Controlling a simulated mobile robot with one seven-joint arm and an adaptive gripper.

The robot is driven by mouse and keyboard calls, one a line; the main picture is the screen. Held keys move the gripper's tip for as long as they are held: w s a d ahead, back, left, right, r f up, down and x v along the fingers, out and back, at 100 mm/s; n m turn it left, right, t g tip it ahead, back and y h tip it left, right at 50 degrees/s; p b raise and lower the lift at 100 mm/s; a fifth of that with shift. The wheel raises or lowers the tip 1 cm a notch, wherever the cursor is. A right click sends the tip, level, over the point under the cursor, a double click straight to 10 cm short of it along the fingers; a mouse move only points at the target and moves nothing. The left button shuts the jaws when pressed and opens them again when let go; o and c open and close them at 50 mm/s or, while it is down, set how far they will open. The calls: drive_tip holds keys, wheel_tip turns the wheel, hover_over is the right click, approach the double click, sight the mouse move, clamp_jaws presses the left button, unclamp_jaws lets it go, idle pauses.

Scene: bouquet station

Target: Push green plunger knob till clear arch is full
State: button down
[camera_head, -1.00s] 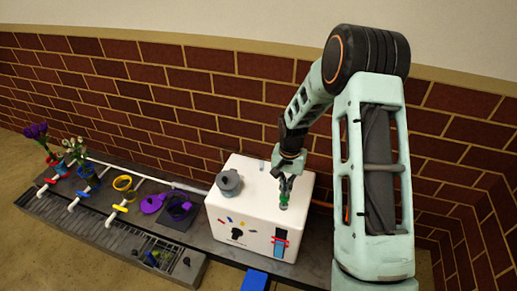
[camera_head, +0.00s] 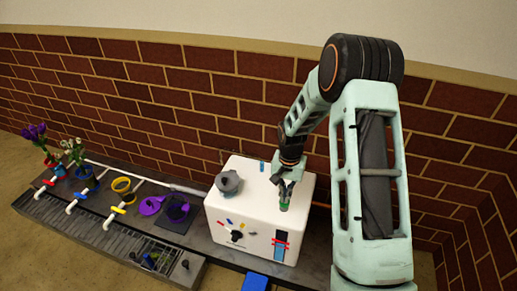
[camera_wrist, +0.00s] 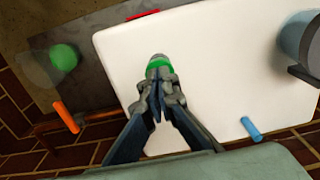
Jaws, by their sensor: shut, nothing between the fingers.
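A white box (camera_head: 231,205) stands on the bench. The green plunger knob (camera_head: 284,206) is near the right end of its top; the wrist view shows it as a green ring (camera_wrist: 157,64) with a grey tip. My gripper (camera_head: 285,198) is shut and points down at the knob. In the wrist view my fingertips (camera_wrist: 161,84) overlap the knob's near side; I cannot tell if they press on it.
A grey round canister (camera_head: 229,182) and a small blue cylinder (camera_head: 262,166) are on the box top. A dark knob (camera_head: 236,237) is on its front. The brick wall is close behind.

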drive_tip(key=shift+r+p, duration=1.55)
drive_tip(key=shift+r, duration=0.75)
drive_tip(key=shift+f, duration=0.1)
drive_tip(key=shift+f+b, duration=1.55)
drive_tip(key=shift+f, duration=0.7)
drive_tip(key=shift+r+p, duration=1.7)
drive_tip(key=shift+r, duration=0.65)
drive_tip(key=shift+f, duration=0.2)
